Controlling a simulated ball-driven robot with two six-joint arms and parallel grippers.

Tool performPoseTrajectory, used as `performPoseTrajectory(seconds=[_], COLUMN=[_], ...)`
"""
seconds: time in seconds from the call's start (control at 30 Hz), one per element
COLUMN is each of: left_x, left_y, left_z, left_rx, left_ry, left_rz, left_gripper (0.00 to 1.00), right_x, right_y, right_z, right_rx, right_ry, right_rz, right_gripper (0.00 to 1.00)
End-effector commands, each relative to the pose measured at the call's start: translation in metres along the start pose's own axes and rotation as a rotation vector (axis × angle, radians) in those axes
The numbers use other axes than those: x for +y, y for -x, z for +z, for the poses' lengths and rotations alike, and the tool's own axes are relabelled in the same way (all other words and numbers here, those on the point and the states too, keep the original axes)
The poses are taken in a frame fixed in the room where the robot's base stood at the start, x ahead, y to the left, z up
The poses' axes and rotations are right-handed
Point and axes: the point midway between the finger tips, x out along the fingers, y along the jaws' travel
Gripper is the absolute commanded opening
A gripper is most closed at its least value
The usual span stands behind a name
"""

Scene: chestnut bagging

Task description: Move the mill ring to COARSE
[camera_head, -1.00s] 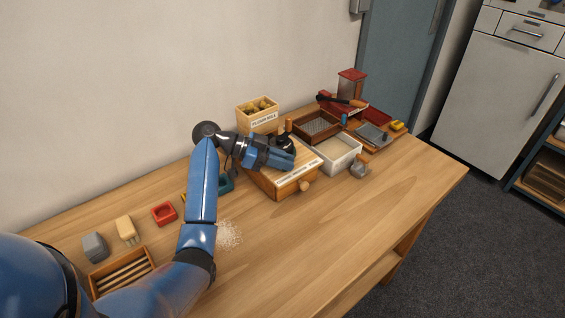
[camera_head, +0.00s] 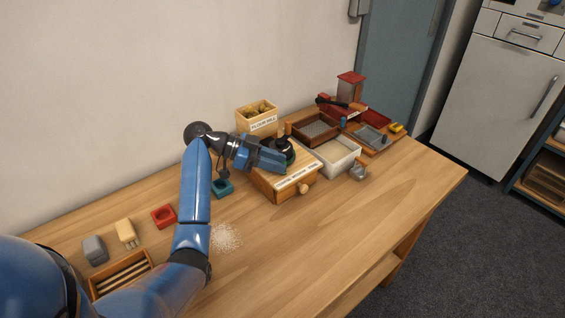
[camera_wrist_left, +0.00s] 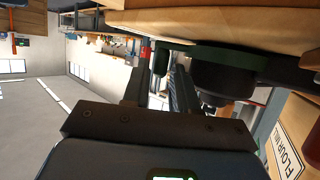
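The mill (camera_head: 262,184) is a wooden box with a pale label strip and a round knob on its front. A black hub (camera_head: 284,146) with a dark green ring stands on its top. In the left wrist view the green ring (camera_wrist_left: 208,56) and black hub (camera_wrist_left: 222,78) show close up, right of the fingers. My left gripper (camera_head: 284,162) is beside the hub, over the mill's top. In the wrist view its fingers (camera_wrist_left: 163,72) stand a little apart with nothing seen between them. The ring's setting marks cannot be read. My right gripper is out of view.
A labelled wooden bin (camera_head: 257,118) stands behind the mill. A white-lined tray (camera_head: 338,157) and a brown sieve box (camera_head: 315,130) stand to its right. A teal block (camera_head: 222,189) and pale spilled grains (camera_head: 226,237) lie to its left. The front right tabletop is clear.

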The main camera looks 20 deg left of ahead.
Motion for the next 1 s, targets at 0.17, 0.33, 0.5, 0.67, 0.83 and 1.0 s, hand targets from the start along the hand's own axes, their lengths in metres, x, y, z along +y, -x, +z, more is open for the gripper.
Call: performPoseTrajectory(seconds=[0.17,0.33,0.5,0.67,0.83,1.0], left_x=[-0.001,0.0,0.0,0.0,0.0,0.0], left_y=[0.033,0.06,0.076,0.082,0.082,0.082], left_z=[-0.002,-0.001,-0.001,0.0,0.0,0.0], left_rx=[0.0,0.0,0.0,0.0,0.0,0.0], left_ry=[0.001,0.0,0.001,0.0,0.0,0.0], left_rz=[-0.003,-0.001,0.001,0.003,0.003,0.003], left_gripper=[0.27,0.27,0.27,0.27,0.27,0.27], right_x=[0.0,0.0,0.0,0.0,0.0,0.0], right_y=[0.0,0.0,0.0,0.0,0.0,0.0], right_z=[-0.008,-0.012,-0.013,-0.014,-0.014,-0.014], right_rx=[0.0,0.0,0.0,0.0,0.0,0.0], right_ry=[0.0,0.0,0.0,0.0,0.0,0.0], right_rz=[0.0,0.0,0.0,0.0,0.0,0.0], right_gripper=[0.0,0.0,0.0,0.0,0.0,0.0])
